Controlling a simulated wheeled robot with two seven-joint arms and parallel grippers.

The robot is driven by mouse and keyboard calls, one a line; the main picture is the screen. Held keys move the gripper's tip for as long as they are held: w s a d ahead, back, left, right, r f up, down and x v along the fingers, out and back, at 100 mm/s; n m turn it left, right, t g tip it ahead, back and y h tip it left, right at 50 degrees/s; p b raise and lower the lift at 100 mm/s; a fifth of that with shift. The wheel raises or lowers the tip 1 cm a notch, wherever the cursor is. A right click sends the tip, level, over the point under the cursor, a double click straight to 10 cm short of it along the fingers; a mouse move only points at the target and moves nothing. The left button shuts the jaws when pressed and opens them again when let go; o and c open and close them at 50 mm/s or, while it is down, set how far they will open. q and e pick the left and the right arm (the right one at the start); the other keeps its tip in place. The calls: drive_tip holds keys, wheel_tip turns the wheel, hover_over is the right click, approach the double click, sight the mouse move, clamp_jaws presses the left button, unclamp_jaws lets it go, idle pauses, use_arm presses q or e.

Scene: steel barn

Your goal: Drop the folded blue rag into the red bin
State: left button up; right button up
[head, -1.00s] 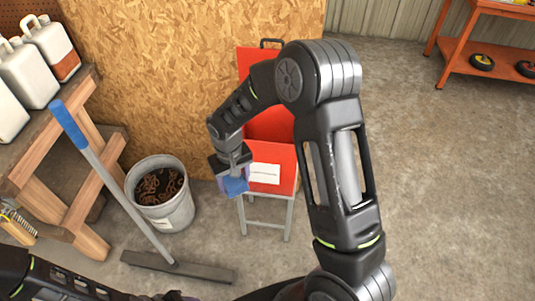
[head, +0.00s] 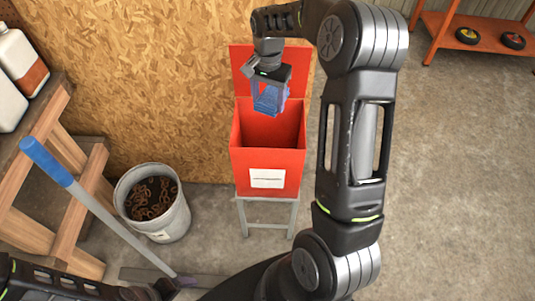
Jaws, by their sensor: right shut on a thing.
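The red bin (head: 247,168) stands on a grey metal stand against the chipboard wall, with its lid raised at the back and a white label on its front. My right gripper (head: 269,98) is shut on the folded blue rag (head: 269,103). The rag hangs over the bin's open top, in front of the raised lid; its exact height above the rim is hard to tell. My left arm shows at the bottom left, and its fingertips cannot be made out clearly.
A grey bucket (head: 178,218) with rusty chain stands left of the bin. A blue-handled broom (head: 102,212) leans in front of it. A wooden bench (head: 40,130) with white jugs is at the left. An orange shelf (head: 430,22) stands at the back right. The right floor is clear.

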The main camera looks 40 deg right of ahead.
drive_tip(key=shift+f+b, duration=2.1)
drive_tip(key=shift+f, duration=0.95)
drive_tip(key=o, duration=1.4)
wheel_tip(320, 180, up, 8)
drive_tip(key=shift+f+b, duration=0.1)
drive_tip(key=shift+b, duration=0.3)
